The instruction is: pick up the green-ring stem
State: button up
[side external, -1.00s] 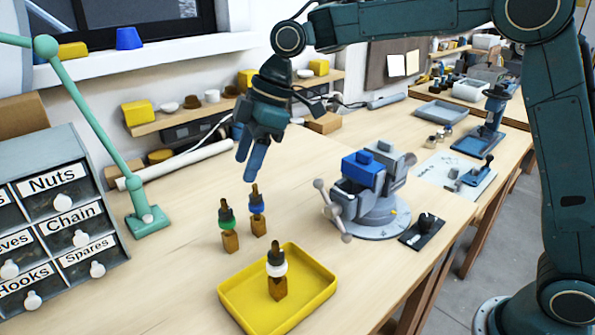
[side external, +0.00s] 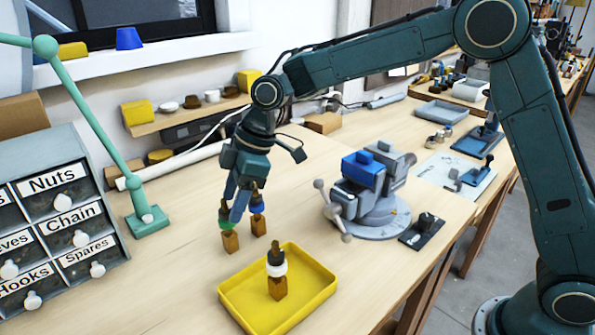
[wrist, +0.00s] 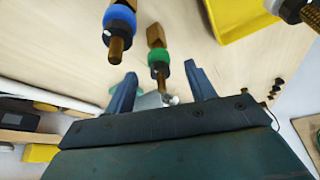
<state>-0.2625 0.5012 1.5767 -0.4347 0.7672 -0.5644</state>
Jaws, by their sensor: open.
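The green-ring stem (side external: 230,241) stands upright on the bench, left of the blue-ring stem (side external: 257,224). My gripper (side external: 233,216) is open and has come down at the green-ring stem, its fingers hiding part of the upper stem. In the wrist view the green-ring stem (wrist: 159,57) points its tip into the gap between the two open fingers (wrist: 160,85). The blue-ring stem (wrist: 119,20) lies outside the gap, close to the left finger. Whether either finger touches the green-ring stem cannot be told.
A yellow tray (side external: 316,294) holding a white-ring stem (side external: 277,270) is in front. It also shows in the wrist view (wrist: 233,22). A vise with a blue block (side external: 363,168) stands to the right. Labelled drawers (side external: 60,215) and a green lamp arm (side external: 95,125) are at left.

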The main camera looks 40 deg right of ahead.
aim_at(228, 209)
jog(key=shift+x, duration=2.6)
jog(key=shift+w+r, duration=0.1)
grip_shut()
jog(key=shift+r, duration=0.15)
notch_tip(228, 209, up, 20)
jog(key=shift+f, duration=0.2)
jog(key=shift+d, duration=0.15)
